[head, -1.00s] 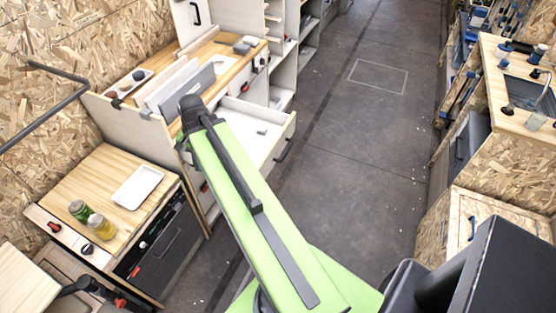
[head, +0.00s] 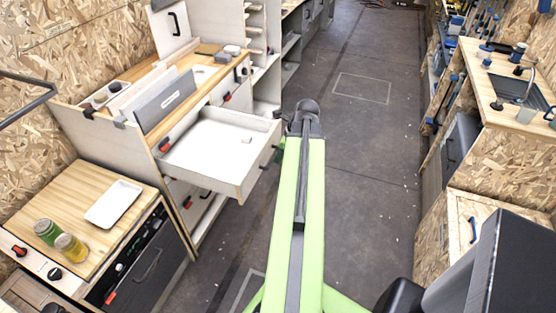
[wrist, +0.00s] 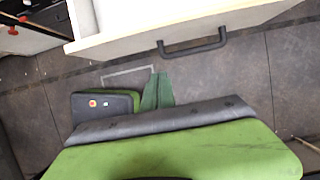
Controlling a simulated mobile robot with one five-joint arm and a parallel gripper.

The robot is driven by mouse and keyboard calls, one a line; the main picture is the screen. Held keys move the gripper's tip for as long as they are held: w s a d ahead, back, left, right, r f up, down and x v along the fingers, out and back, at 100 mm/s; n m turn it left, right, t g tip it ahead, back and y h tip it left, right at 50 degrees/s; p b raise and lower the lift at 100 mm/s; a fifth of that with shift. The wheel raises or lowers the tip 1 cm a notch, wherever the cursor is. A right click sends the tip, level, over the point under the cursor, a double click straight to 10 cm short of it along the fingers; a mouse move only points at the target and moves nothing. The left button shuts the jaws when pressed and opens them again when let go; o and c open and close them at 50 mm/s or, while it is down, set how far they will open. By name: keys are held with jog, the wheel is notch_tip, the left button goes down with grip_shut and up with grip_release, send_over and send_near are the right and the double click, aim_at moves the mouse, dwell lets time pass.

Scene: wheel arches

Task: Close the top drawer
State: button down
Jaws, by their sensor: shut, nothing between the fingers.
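The top drawer (head: 215,150) of the pale wooden cabinet stands pulled out on the left in the head view. Its inside is white, with one small pale item in it. Its dark bar handle (head: 275,151) is on the front panel. In the wrist view the drawer front (wrist: 180,28) crosses the top, with the black handle (wrist: 192,42) on it. My gripper (wrist: 160,118) is shut and empty, below and apart from the handle in that view. In the head view my arm end is just right of the drawer front and hides the gripper.
A wooden counter (head: 75,190) at left bears a white tray (head: 113,204) and two jars (head: 60,240). The floor aisle (head: 365,150) is clear. A workbench (head: 500,90) stands at right.

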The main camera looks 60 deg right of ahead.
aim_at(259, 171)
jog(key=shift+w+a+f+b, duration=0.25)
jog(key=shift+w+f+b, duration=0.4)
jog(key=shift+w+f, duration=0.35)
jog(key=shift+w+a+f+b, duration=0.25)
jog(key=shift+w+f+b, duration=0.45)
jog(key=shift+w+f, duration=0.3)
jog(key=shift+w+a+f+b, duration=0.25)
jog(key=shift+w+f+b, duration=0.4)
jog(key=shift+w+f, duration=0.35)
jog(key=shift+r, duration=0.15)
